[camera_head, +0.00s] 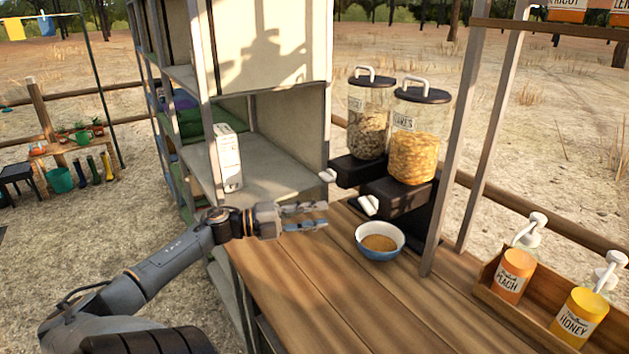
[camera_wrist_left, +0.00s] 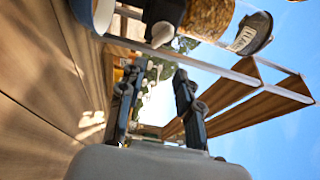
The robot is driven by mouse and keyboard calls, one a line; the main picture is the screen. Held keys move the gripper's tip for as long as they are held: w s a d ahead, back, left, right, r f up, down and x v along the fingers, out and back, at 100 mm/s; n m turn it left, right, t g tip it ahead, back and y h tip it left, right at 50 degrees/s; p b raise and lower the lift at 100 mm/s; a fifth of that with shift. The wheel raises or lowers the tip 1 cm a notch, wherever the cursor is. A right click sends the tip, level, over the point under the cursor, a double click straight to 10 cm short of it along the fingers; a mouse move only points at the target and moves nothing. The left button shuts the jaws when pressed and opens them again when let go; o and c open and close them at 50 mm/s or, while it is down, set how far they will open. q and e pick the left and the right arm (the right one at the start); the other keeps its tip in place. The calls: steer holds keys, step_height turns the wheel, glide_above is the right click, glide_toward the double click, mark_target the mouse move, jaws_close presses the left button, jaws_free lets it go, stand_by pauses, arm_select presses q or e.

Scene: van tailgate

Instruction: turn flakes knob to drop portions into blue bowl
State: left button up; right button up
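The flakes dispenser (camera_head: 416,142) is a clear canister of orange flakes with a dark lid and a black base. Its white knob (camera_head: 368,205) points left from the base. The blue bowl (camera_head: 380,252) stands upright on the wooden counter below the knob and holds brown contents. My left gripper (camera_head: 322,217) is open and empty, left of the knob and bowl and touching neither. In the left wrist view its fingers (camera_wrist_left: 158,88) are apart; the flakes canister (camera_wrist_left: 212,14), a white knob (camera_wrist_left: 163,34) and part of the bowl (camera_wrist_left: 103,15) show at the top. My right gripper is not in view.
A second dispenser (camera_head: 369,128) with darker cereal and its own white knob (camera_head: 328,175) stands behind the flakes. A metal post (camera_head: 452,140) rises right of the bowl. Peach (camera_head: 514,275) and honey (camera_head: 579,318) pump bottles stand at right. The front counter (camera_head: 320,290) is clear.

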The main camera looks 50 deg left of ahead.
mark_target(364, 207)
arm_select(q)
steer(key=s+d+m+t+y+p, duration=0.1)
steer(key=s+d+t+y+p, duration=0.1)
steer(key=s+d+y+p, duration=0.4)
steer(key=shift+y, duration=0.3)
steer(key=w, duration=0.5)
steer(key=w+a, duration=0.1)
steer(key=w, duration=1)
steer(key=shift+a, duration=0.2)
jaws_close()
